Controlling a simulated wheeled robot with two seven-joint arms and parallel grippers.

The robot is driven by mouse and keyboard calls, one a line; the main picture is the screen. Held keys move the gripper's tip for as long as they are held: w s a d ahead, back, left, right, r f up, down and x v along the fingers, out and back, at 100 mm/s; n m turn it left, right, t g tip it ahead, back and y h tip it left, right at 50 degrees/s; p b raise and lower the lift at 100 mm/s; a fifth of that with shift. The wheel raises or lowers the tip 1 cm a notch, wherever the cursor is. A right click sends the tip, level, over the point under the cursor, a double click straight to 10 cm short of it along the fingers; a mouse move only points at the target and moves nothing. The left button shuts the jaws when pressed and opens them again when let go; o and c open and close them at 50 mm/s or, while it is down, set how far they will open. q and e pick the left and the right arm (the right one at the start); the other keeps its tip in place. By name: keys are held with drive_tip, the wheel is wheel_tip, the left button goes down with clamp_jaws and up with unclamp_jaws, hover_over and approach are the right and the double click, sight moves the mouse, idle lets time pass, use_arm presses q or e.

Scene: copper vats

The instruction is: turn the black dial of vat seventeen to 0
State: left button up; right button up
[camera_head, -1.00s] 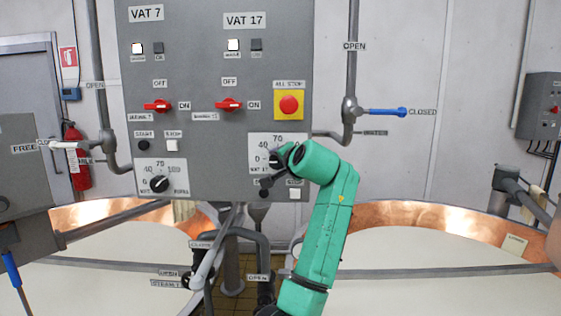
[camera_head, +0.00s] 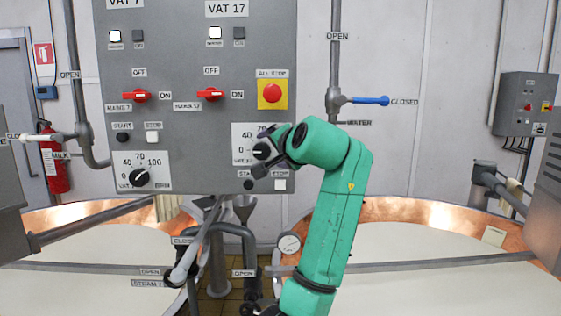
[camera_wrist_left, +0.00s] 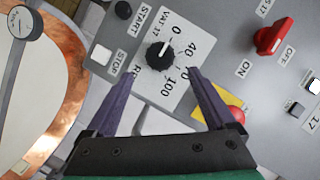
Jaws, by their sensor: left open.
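The black dial of vat 17 (camera_head: 261,151) is low on the grey panel (camera_head: 200,110), on a white plate marked 0, 40, 70 and 100. It also shows in the left wrist view (camera_wrist_left: 159,56), where its white mark points roughly toward 0. My left gripper (camera_head: 269,152) is open in front of the dial. In the left wrist view its two dark fingers (camera_wrist_left: 160,80) are spread, with the dial just beyond the tips and between their lines. I cannot tell whether they touch it. My green arm hides part of the plate in the head view. My right gripper is not in view.
Near the dial are the black start button (camera_wrist_left: 123,10), the white stop button (camera_head: 280,185), the red all-stop button (camera_head: 271,92) and a red switch (camera_head: 210,94). The vat 7 dial (camera_head: 139,178) sits to the left. Pipes and copper vats (camera_head: 400,208) lie below.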

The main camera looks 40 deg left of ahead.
use_arm(q)
drive_tip(key=b+v, duration=0.1)
drive_tip(key=v, duration=0.6)
drive_tip(key=shift+b, duration=0.3)
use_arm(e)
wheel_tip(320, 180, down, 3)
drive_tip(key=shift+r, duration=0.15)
use_arm(q)
drive_tip(key=shift+d, duration=0.1)
